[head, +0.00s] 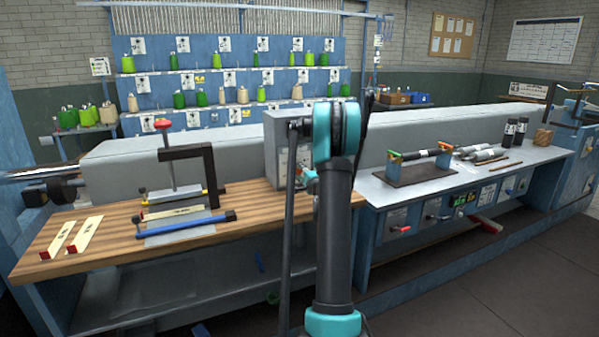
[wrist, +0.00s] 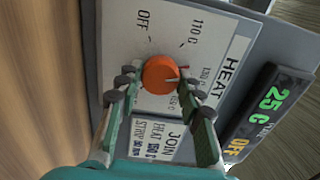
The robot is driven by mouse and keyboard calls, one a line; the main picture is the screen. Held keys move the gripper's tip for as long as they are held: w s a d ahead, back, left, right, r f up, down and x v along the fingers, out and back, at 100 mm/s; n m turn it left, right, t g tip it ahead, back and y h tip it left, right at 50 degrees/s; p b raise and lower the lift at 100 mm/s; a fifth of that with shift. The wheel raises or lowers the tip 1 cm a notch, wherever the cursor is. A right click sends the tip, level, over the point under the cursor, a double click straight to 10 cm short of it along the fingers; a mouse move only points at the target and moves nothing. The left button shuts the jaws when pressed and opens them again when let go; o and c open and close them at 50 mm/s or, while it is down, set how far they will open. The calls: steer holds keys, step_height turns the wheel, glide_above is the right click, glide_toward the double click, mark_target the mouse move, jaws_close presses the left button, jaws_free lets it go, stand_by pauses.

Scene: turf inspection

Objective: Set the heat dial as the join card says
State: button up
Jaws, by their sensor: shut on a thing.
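The orange heat dial (wrist: 161,75) is on a pale panel marked OFF, 110 C, 130 C and, in part behind a finger, what looks like 150 C. My gripper (wrist: 161,88) is shut on the dial, one finger on each side. The join card (wrist: 157,140) sits beside the dial panel and seems to read HEAT 150 C, in small print. In the head view the grey heater box (head: 285,128) shows; my arm hides the dial and gripper.
A display (wrist: 262,110) shows 25 C in green and OFF in orange. The wooden bench (head: 110,235) holds a clamp (head: 205,165) and pale strips (head: 85,235) left of the box. A metal bench (head: 385,190) with a roller stand lies right.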

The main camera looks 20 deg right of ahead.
steer(key=m, duration=0.7)
steer(key=shift+w+a, duration=0.1)
steer(key=shift+a, duration=0.05)
steer(key=m, duration=0.4)
steer(key=shift+m, duration=2)
steer(key=o, duration=1.2)
steer(key=shift+c, duration=0.2)
steer(key=s, duration=1.2)
steer(key=shift+d, duration=0.25)
steer(key=shift+s, duration=0.1)
